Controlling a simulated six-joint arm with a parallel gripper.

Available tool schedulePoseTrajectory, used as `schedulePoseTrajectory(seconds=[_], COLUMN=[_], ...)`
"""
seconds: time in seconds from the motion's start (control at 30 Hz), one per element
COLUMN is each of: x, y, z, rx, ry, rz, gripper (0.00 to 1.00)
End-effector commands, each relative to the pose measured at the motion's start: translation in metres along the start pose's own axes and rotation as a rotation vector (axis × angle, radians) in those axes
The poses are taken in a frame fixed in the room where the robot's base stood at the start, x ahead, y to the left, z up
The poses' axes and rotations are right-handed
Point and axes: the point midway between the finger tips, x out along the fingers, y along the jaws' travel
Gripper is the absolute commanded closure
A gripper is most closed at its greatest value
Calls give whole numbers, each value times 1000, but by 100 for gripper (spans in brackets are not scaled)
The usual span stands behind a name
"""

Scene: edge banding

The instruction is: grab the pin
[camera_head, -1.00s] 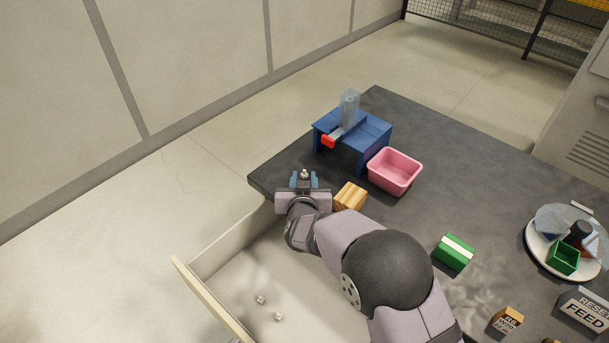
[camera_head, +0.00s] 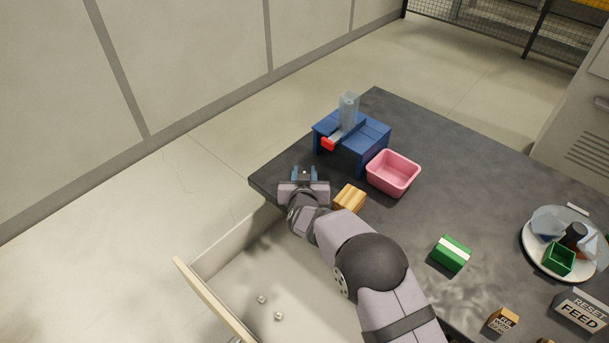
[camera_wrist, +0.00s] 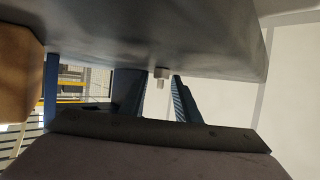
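A small pale pin (camera_wrist: 160,74) shows in the wrist view against the dark table edge, between my two blue fingers. Gaps remain on both sides of it, so the fingers look apart from it. My gripper (camera_head: 304,171) is open at the near left corner of the dark table in the head view. There the pin is tiny between the fingers, mostly hidden by the gripper. Two more small pale pieces (camera_head: 261,299) lie in the open drawer (camera_head: 225,306) below.
A wooden block (camera_head: 349,198) stands just right of my gripper. Behind are a blue stand (camera_head: 367,130) with a clear column and red piece, and a pink bin (camera_head: 393,174). A green block (camera_head: 452,253) and a loaded plate (camera_head: 531,263) lie right.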

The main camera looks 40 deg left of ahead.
Motion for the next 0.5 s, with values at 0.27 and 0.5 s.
schedulePoseTrajectory(seconds=[0.27,0.5], x=[2,2], y=[0,0], z=[0,0], rx=[1,1], ry=[0,0], rz=[0,0], gripper=[71,100])
